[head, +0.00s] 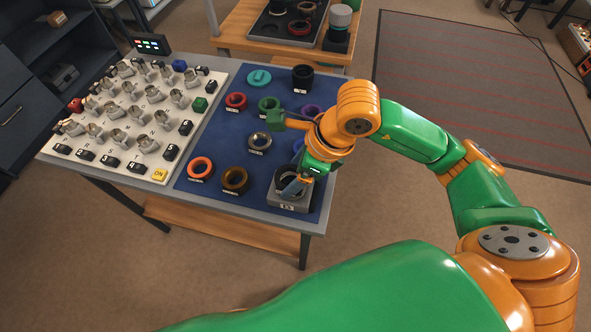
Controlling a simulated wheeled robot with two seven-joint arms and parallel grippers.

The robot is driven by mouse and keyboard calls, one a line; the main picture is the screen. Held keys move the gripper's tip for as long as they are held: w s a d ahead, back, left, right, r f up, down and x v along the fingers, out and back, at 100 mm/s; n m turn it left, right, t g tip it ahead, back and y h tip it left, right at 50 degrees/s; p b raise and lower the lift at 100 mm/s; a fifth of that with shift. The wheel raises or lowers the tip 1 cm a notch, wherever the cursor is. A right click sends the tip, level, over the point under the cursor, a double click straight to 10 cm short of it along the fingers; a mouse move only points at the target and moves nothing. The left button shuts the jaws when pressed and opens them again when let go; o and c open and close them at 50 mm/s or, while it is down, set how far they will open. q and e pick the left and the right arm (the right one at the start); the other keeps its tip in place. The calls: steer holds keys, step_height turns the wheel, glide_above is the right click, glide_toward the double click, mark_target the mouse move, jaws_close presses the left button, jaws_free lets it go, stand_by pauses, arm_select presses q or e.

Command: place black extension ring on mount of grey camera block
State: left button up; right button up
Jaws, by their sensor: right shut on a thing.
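The grey camera block (293,205) sits at the front right corner of the blue mat, with a white label on its front. My right gripper (293,189) points down right over the block's top. It is shut on a dark ring, likely the black extension ring (283,181), at the block's mount. The fingers and wrist hide most of this ring, so I cannot tell whether it is seated on the mount or just above it. My left gripper is not in view.
The blue mat (215,150) holds several rings: red, orange, brown, silver, green and purple, plus a teal cap (259,78) and a black cylinder (302,78). A white switch panel (150,150) lies left. A wooden cart (240,22) stands behind.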

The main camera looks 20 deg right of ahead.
mark_target(295, 177)
steer(key=f, duration=0.1)
steer(key=w+f, duration=0.1)
steer(key=f+p, duration=0.1)
steer(key=f, duration=0.1)
steer(key=shift+w+d, duration=0.25)
steer(key=shift+d, duration=0.1)
steer(key=shift+f, duration=0.35)
steer(key=shift+s, duration=0.1)
steer(key=shift+f, duration=0.1)
steer(key=o, duration=1)
steer(key=shift+f, duration=0.1)
steer(key=shift+c, duration=0.2)
steer(key=o, duration=0.3)
steer(key=shift+r, duration=0.4)
steer(key=v, duration=1.1)
steer(key=shift+d+r, duration=0.15)
steer(key=shift+r, duration=0.1)
